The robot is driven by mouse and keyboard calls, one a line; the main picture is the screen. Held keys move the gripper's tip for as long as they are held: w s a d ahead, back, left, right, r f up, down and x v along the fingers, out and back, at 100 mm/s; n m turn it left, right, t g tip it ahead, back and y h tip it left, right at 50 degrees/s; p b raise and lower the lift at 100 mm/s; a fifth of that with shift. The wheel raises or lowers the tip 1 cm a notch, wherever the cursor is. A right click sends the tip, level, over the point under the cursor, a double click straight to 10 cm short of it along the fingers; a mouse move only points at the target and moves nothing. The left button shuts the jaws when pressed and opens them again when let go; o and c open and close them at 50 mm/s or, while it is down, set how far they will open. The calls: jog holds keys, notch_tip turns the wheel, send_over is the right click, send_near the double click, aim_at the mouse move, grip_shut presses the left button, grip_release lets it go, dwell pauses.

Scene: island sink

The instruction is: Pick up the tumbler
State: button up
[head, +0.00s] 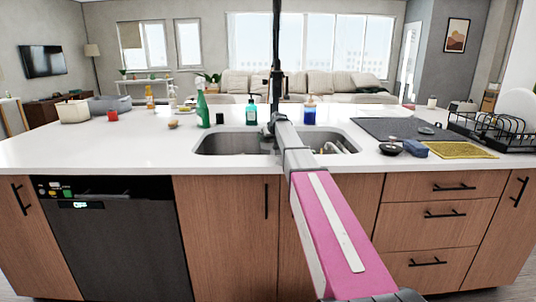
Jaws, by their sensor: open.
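No tumbler can be made out for certain. A small red cup (112,116) stands on the left part of the white counter, and I cannot tell whether it is the tumbler. Some items (332,147) lie in the right part of the sink, partly hidden and too small to name. My arm reaches forward over the sink's front edge. My gripper (267,131) is at its far end, above the sink near the base of the black faucet. It is open, with its fingers small and hard to see, and nothing shows between them. The red cup is well to its left.
The sink (228,144) is set in the island counter (110,145). A green spray bottle (203,107), a teal soap bottle (251,110) and a blue bottle (309,111) stand around it. The tall black faucet (277,50) rises behind. A dish rack (492,128) is right. The left front counter is clear.

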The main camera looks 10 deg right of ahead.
jog(key=shift+w+a+f, duration=0.15)
jog(key=shift+w+f, duration=0.3)
jog(key=shift+c, duration=0.3)
jog(key=c, duration=1.2)
jog(key=shift+s+r, duration=0.1)
